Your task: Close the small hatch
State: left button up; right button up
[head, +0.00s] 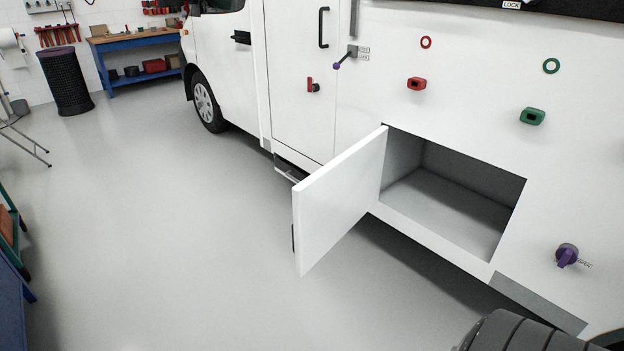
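The small hatch (338,205) is a white door on the side of the white motorhome. It stands wide open, swung out to the left from its hinge side at the left edge of the opening. The compartment (450,196) behind it is grey inside and looks empty. A dark handle (293,238) shows at the hatch's free edge, mostly hidden behind the panel. Neither of my grippers is in view.
A purple knob (567,255) sits right of the opening, and red (417,84) and green (532,116) fittings sit above. A black tyre (515,334) is at bottom right. The grey floor (160,220) left of the hatch is clear. A blue workbench (140,58) stands far back.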

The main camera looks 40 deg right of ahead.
aim_at(326, 204)
jog(key=i, duration=1.65)
jog(key=i+j+z, duration=0.1)
jog(key=i+z, duration=0.3)
jog(key=i+j+z, duration=0.2)
jog(key=z, duration=0.2)
jog(key=j+z, duration=0.15)
jog(key=z, duration=0.25)
jog(key=j+z, duration=0.2)
jog(key=z, duration=0.2)
jog(key=j+z, duration=0.15)
jog(key=z, duration=0.25)
jog(key=k+j+z, duration=0.1)
jog(key=z, duration=0.3)
jog(key=j+z, duration=0.15)
jog(key=z, duration=0.3)
jog(key=k+l, duration=0.05)
